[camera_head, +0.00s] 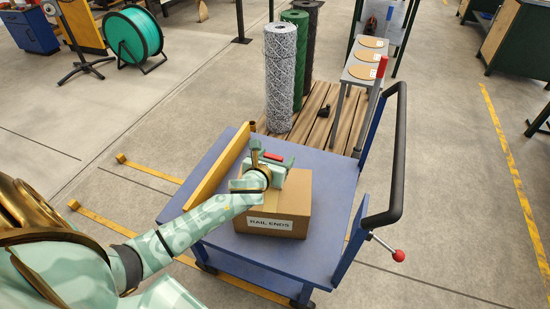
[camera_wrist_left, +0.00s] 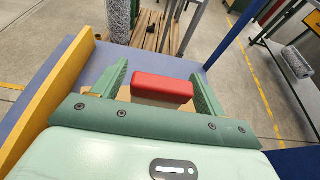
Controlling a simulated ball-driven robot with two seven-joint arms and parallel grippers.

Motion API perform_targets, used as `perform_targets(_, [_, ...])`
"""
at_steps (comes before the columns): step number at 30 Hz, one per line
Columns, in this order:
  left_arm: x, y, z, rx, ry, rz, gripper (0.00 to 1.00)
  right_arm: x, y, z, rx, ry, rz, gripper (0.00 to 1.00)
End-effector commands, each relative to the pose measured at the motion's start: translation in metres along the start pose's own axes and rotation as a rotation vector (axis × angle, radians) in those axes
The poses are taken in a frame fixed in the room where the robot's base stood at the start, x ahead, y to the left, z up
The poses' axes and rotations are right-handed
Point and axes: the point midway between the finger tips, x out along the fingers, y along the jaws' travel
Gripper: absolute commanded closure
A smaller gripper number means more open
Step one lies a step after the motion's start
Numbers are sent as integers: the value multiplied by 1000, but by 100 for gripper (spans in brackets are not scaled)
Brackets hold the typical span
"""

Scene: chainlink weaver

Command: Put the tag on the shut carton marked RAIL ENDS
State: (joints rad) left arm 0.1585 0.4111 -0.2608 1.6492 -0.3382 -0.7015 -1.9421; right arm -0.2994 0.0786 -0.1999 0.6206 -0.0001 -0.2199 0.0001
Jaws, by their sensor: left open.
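The shut carton (camera_head: 291,188) is brown, with a white RAIL ENDS label on its front. It sits on the blue cart (camera_head: 224,246). My left gripper (camera_head: 276,157) is over the carton's far part, with its fingers apart. A red bar-shaped piece, possibly the tag (camera_wrist_left: 162,88), lies between the open fingers (camera_wrist_left: 160,73) in the left wrist view. It also shows in the head view as a small red patch. Brown carton shows under it, but I cannot tell whether it touches the carton top. My right gripper is not in view.
A yellow rail (camera_head: 218,167) edges the cart's left side; a black handle (camera_head: 397,150) rises on the right. Behind stand mesh rolls (camera_head: 281,80) on a wooden pallet (camera_head: 315,128) and a narrow bench with tan discs (camera_head: 362,72). The cart top beside the carton is clear.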

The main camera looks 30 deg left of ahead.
Motion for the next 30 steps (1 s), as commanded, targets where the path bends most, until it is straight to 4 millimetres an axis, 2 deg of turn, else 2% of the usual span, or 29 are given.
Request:
perform_targets(4, [-17,0,4,1,-1,-1,28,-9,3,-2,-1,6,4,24])
perform_targets(12, [-81,0,6,-1,-1,-1,28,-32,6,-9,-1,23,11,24])
perform_targets(18, [-113,0,4,0,-1,0,28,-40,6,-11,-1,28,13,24])
perform_targets(22, [-120,0,3,-1,-1,0,28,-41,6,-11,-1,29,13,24])
perform_targets(28, [-121,0,2,-2,0,1,28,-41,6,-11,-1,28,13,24])
perform_targets(30, [-119,2,-8,-31,20,3,28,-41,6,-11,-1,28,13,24])
